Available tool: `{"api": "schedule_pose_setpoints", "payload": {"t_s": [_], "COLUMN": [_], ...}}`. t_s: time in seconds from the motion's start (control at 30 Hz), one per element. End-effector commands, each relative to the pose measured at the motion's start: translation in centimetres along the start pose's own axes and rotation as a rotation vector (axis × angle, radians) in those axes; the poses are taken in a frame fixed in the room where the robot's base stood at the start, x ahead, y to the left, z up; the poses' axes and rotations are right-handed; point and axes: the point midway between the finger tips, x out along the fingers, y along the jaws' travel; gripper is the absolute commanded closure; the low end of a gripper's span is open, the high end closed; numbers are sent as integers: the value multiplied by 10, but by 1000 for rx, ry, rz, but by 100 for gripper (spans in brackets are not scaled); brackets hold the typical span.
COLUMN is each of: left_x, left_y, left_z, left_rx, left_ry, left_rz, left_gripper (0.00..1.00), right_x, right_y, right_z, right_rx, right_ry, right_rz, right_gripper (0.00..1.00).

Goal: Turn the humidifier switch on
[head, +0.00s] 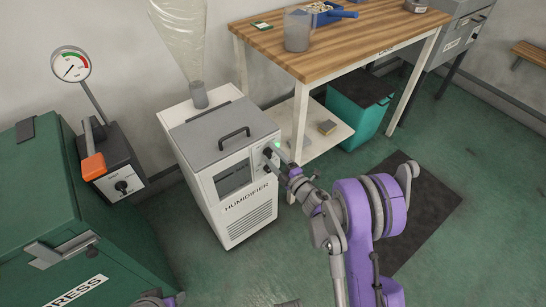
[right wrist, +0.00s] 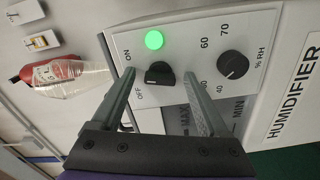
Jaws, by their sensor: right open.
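The white humidifier (head: 235,185) stands on the floor with a grey lid and handle. Its control panel (right wrist: 200,60) faces my right gripper. In the right wrist view, the black switch knob (right wrist: 158,74) sits by the ON and OFF labels, and the round lamp (right wrist: 154,40) beside it glows green. I cannot tell which label the knob points to. My right gripper (right wrist: 160,84) is open, with its fingers to either side of the knob and apart from it in the picture. In the head view the right gripper (head: 275,165) is at the panel's edge.
A round humidity knob (right wrist: 233,65) is beside the switch. A wooden table (head: 340,45) with a lower shelf and a teal bin (head: 350,115) stand behind. A green press (head: 75,220) is at left. A dark mat (head: 425,215) lies on the open floor.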

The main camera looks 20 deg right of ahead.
Motion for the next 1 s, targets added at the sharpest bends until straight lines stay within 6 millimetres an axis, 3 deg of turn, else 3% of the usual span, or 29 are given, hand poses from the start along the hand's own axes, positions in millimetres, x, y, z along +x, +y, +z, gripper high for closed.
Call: {"api": "schedule_pose_setpoints", "payload": {"t_s": [0.07, 0.47, 0.63, 0.8, 1.0], "left_x": [0, 0, 3, 19, 24], "left_y": [0, 0, 0, 0, 0], "left_z": [0, 0, 1, 4, 6], "left_rx": [0, 0, 0, 0, 0], "left_ry": [0, 0, -1, -5, -6], "left_rz": [0, 0, 0, 0, 0], "left_gripper": [50, 50, 50, 50, 50], "right_x": [0, 0, 0, 0, 0], "right_y": [0, 0, -1, -3, -1], "right_z": [0, 0, 0, 1, 1], "right_rx": [0, 0, 21, 170, 282], "right_ry": [0, 0, 0, 0, 0], "right_rz": [0, 0, 0, 0, 0], "right_gripper": [26, 98, 100, 100, 100]}}
